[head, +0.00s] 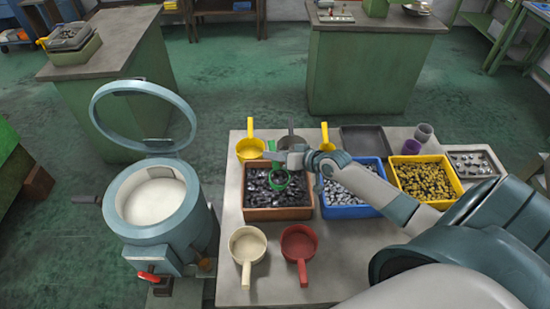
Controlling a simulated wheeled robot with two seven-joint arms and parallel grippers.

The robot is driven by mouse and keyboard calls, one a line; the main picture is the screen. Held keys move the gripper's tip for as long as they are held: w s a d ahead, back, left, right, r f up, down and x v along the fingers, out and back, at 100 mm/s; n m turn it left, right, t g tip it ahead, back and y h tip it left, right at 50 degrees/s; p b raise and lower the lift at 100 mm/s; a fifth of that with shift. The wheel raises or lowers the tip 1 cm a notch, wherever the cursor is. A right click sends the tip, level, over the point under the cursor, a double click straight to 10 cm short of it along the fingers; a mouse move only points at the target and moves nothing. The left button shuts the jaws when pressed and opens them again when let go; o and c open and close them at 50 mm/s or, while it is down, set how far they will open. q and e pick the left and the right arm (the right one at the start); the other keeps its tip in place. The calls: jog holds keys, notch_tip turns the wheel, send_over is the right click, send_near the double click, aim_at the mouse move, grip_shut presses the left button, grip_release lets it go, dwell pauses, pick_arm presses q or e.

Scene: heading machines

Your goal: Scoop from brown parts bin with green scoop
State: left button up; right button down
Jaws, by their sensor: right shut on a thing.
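The brown parts bin (278,214) stands on the light table and is filled with dark metal parts. My right arm comes in from the right, across the blue and yellow bins. My right gripper (283,158) is shut on the green scoop (281,180) above the brown bin's far half. The scoop's round green rim shows against the dark parts. I cannot tell whether the scoop touches the parts or what is in it. My left gripper is not in view.
A blue bin (345,212) and a yellow bin (448,203) of parts stand to the right. A cream scoop (247,246) and a red scoop (299,244) lie in front; yellow scoops (250,149) lie behind. An open-lidded machine (158,235) stands left.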

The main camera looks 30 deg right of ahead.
jog(key=shift+w+r, duration=0.15)
jog(key=shift+r, duration=0.6)
